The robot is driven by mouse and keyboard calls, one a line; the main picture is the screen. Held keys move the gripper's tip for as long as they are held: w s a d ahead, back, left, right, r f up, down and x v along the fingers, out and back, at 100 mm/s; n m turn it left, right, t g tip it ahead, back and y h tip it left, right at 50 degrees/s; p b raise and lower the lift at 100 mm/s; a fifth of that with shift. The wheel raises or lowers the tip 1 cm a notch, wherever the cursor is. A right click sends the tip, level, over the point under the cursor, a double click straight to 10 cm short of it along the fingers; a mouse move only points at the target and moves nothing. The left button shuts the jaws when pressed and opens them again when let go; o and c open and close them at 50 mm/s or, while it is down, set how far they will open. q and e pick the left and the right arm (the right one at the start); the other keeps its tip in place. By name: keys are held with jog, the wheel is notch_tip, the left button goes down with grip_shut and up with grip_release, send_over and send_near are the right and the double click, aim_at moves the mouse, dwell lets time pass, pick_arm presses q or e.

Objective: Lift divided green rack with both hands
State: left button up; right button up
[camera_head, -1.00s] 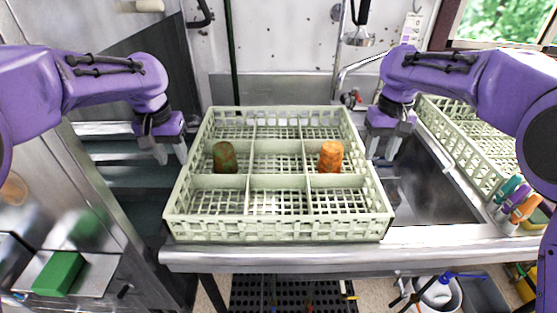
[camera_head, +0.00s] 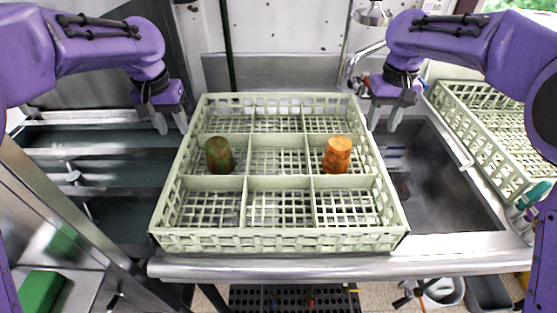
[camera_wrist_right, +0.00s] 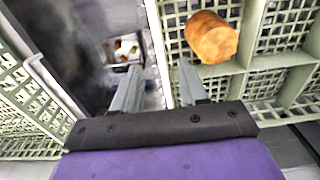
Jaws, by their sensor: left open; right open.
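The divided green rack (camera_head: 280,243) sits on the steel counter in the middle of the head view, its grid split into several compartments. A dark green-brown cup (camera_head: 219,156) stands in the middle-left compartment and an orange cup (camera_head: 337,155) in the middle-right one. My left gripper (camera_head: 172,127) is open just left of the rack's left wall. My right gripper (camera_head: 383,122) is open beside the rack's right wall. In the right wrist view, my right gripper (camera_wrist_right: 160,80) has its fingers apart, near the rack wall (camera_wrist_right: 157,45), with the orange cup (camera_wrist_right: 211,38) beyond it.
A second green rack (camera_head: 492,125) stands at the right past the sink basin (camera_head: 450,180). A faucet (camera_head: 360,60) rises behind the rack. The steel counter's front edge (camera_head: 290,268) runs just before the rack.

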aim_at(183, 144)
pick_arm(q)
jog(key=f, duration=0.1)
jog(key=w+f, duration=0.1)
jog(key=f, duration=0.1)
jog(key=w+f, duration=0.1)
jog(key=f, duration=0.1)
jog(key=shift+f, duration=0.15)
pick_arm(e)
jog(key=f, duration=0.2)
jog(key=w+f, duration=0.1)
jog(key=f, duration=0.2)
jog(key=shift+w+f, duration=0.15)
jog(key=shift+w, duration=0.05)
pick_arm(q)
notch_tip(183, 144, down, 5)
jog(key=shift+r, duration=0.1)
pick_arm(e)
jog(key=f, duration=0.4)
jog(key=shift+s+f, duration=0.3)
jog(key=shift+f, duration=0.1)
pick_arm(q)
jog(key=shift+w+f, duration=0.25)
jog(key=shift+f, duration=0.25)
pick_arm(e)
jog(key=shift+w+f, duration=0.2)
jog(key=shift+f, duration=0.4)
